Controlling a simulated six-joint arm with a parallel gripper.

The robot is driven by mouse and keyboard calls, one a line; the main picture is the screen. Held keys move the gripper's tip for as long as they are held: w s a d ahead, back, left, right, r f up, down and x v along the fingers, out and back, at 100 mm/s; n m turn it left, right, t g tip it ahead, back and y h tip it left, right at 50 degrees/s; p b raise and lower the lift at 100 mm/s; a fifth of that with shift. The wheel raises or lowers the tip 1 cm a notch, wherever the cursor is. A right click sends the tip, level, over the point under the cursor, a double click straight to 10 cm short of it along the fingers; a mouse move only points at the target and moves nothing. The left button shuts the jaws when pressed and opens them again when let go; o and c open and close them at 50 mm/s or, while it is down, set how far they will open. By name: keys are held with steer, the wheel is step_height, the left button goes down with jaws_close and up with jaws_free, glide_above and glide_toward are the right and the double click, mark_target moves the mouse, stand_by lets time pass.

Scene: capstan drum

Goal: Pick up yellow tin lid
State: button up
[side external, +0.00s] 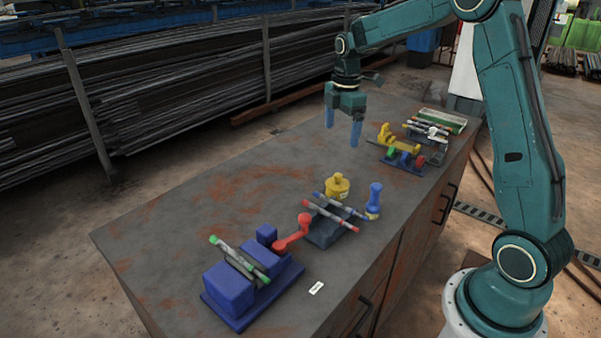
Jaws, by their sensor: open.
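A yellow tin (337,188) stands on the worktop near its middle, and its upper part looks like a yellow lid with a small raised top. I cannot make out the seam between lid and tin. My gripper (343,139) points down with its two blue fingers apart, empty. It hangs above the worktop, higher in the picture than the tin and apart from it.
A dark tray with rods (328,232) sits just in front of the tin, and a blue upright piece (374,198) stands to its right. A blue block fixture with a red crank (245,280) is front left. Coloured fixtures (400,150) stand back right. The worktop's left is clear.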

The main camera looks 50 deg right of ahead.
mark_target(338, 175)
steer(key=shift+n, duration=0.6)
steer(key=shift+w+d+f, duration=0.25)
steer(key=shift+d+f, duration=0.15)
steer(key=shift+f, duration=1.55)
steer(key=shift+w+d+f, duration=0.2)
steer(key=shift+d+f, duration=0.2)
steer(key=shift+f, duration=1.6)
steer(key=shift+w+d+f, duration=0.25)
steer(key=shift+d+f, duration=0.15)
steer(key=shift+f, duration=1.55)
steer(key=shift+a+f, duration=0.15)
steer(key=shift+f, duration=2.45)
steer(key=c, duration=1.1)
